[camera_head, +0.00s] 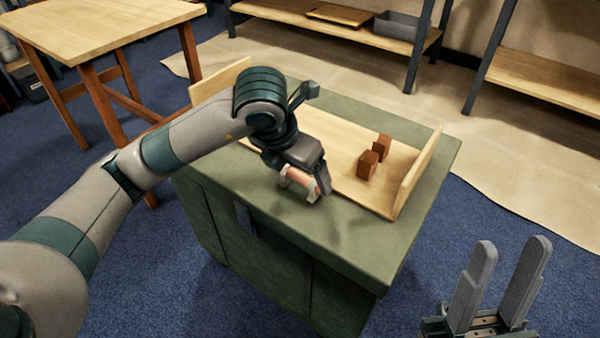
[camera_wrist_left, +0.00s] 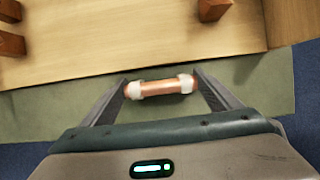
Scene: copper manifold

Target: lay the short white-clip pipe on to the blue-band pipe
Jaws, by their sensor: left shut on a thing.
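The short white-clip pipe (camera_head: 299,178) is copper with a white clip at each end. My left gripper (camera_head: 305,186) is shut on it, above the front strip of the green bench top. In the left wrist view the pipe (camera_wrist_left: 160,88) lies crosswise between the two fingers. My right gripper (camera_head: 510,262) is open and empty at the lower right.
A wooden board (camera_head: 338,185) with raised end walls (camera_head: 418,172) lies on the green bench (camera_head: 355,240). Two red-brown blocks (camera_head: 367,164) (camera_head: 382,146) stand on its right part. A wooden table (camera_head: 95,25) and shelves (camera_head: 340,28) stand behind.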

